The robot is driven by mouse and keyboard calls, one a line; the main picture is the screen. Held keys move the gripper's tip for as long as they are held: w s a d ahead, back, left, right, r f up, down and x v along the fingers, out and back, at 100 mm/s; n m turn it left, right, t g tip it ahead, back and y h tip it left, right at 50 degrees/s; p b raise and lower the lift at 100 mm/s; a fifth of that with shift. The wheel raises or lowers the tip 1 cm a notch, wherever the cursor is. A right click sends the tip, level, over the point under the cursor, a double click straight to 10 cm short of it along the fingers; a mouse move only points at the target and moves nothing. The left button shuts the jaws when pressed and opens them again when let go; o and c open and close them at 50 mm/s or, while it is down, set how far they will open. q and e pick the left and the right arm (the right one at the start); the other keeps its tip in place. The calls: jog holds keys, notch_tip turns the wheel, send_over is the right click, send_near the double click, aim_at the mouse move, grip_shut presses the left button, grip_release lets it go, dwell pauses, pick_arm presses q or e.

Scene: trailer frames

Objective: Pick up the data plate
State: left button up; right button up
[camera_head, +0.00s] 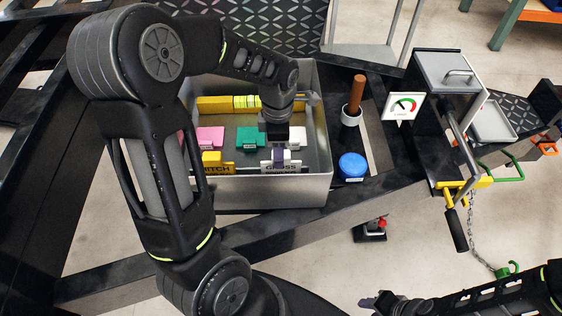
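No piece is clearly marked as the data plate. A grey open tray (315,187) holds several coloured pieces: pink (209,137), green (250,138) and white (298,136) ones in a row. A yellow piece (211,158) sits near the front wall, with lettering ending in "ATCH". A pale piece (270,166) lettered "GROSS" is at the front right. My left gripper (280,156) points down into the tray, right above or at the "GROSS" piece. Its fingers are too small to tell whether they hold it. My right gripper (372,303) is at the bottom edge, away from the tray.
A yellow bar (216,104) lies at the tray's back. Right of the tray are a blue round lid (352,165), a brown-handled tool in a white cup (355,95) and a gauge card (403,106). A metal box (450,72) and crank (455,230) stand further right.

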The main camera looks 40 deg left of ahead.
pick_arm(q)
jog(key=shift+f, duration=1.35)
jog(key=shift+c, duration=0.2)
grip_shut()
